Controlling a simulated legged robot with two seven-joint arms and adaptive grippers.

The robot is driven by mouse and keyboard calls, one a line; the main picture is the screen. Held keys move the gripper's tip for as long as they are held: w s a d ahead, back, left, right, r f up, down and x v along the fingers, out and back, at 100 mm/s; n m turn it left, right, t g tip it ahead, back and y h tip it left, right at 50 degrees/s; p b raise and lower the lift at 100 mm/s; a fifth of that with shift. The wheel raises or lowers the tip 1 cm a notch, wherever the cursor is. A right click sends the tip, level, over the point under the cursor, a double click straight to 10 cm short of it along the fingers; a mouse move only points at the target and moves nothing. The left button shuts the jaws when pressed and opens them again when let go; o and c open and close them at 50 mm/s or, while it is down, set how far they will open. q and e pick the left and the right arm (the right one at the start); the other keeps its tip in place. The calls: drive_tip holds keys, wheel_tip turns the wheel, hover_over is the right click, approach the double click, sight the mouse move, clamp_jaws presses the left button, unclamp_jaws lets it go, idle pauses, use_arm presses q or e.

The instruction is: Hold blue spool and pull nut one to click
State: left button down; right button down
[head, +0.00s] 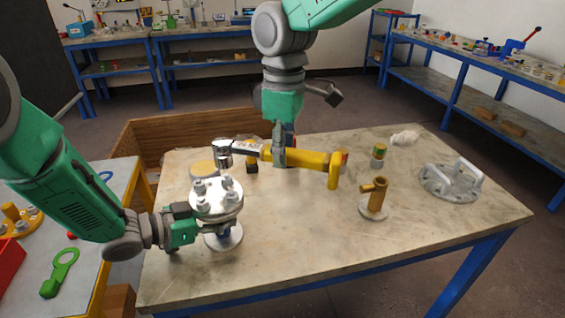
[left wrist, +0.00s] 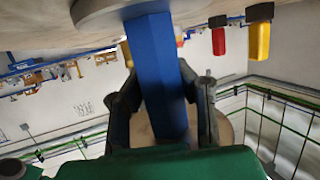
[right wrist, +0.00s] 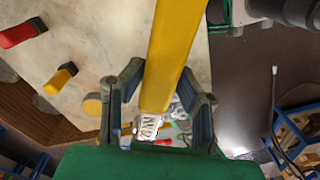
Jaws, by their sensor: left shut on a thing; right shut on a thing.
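The blue spool (left wrist: 155,70) stands upright under a silver flange (head: 216,200) with several bolts and nuts on top. My left gripper (head: 197,228) is shut around the spool's blue column from the left; the left wrist view shows a finger on each side. My right gripper (head: 279,150) is shut on a yellow wrench (head: 300,158), which also shows in the right wrist view (right wrist: 174,50). The wrench lies roughly level, with its silver socket head (head: 222,152) above and behind the flange. I cannot tell whether the socket touches a nut.
A side bench (head: 110,240) is at the left. The table's front middle is clear.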

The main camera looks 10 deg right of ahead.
use_arm(q)
drive_tip(key=shift+r, duration=0.1)
use_arm(e)
drive_tip(key=shift+r, duration=0.4)
use_arm(q)
drive_tip(key=c, duration=1.3)
unclamp_jaws()
drive_tip(key=shift+o, duration=0.2)
drive_tip(key=shift+a, duration=0.1)
